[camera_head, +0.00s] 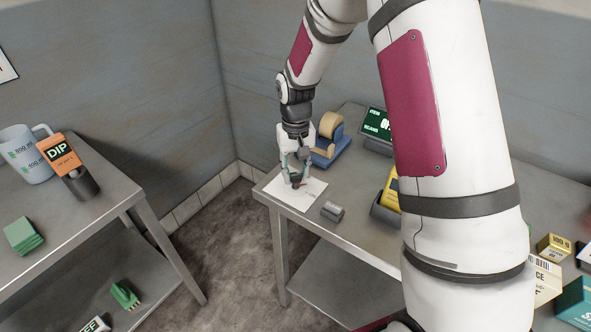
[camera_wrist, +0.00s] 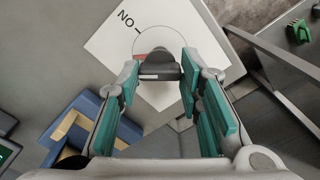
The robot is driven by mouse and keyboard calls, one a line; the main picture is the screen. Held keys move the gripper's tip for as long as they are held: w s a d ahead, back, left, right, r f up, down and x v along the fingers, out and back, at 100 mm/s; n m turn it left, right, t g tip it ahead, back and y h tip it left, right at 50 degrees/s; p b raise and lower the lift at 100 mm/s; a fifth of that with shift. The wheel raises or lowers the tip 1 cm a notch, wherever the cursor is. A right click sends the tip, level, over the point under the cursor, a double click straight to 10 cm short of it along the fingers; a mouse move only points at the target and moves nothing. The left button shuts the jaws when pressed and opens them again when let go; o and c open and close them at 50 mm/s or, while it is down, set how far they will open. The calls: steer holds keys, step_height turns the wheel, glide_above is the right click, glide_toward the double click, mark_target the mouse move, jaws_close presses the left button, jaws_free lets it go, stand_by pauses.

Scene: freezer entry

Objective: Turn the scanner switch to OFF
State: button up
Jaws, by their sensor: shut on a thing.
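The scanner switch is a white square plate on the metal table, with a dark knob (camera_wrist: 160,66) in its middle. The plate (camera_head: 301,198) lies at the table's left corner in the head view. In the wrist view the plate (camera_wrist: 190,25) shows "ON" upside down beside a short tick on a printed arc, with a bit of red beside the knob. No OFF label is visible. My gripper (camera_head: 295,180) points down over the plate; in the wrist view its green-padded fingers (camera_wrist: 159,72) are shut on the knob, one on each side. The knob's exact pointing direction is unclear.
A blue tape dispenser (camera_head: 327,152) stands close behind my gripper. A small grey object (camera_head: 332,211) lies right of the plate. A green-lit display (camera_head: 376,124) and a yellow device (camera_head: 390,190) are partly behind my arm. Boxes (camera_head: 546,275) stand at right.

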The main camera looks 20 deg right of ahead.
mark_target(296, 173)
steer(key=n, duration=0.4)
steer(key=shift+n, duration=2.1)
steer(key=o, duration=1.2)
steer(key=shift+c, duration=0.2)
steer(key=shift+r, duration=0.1)
step_height(296, 173, up, 12)
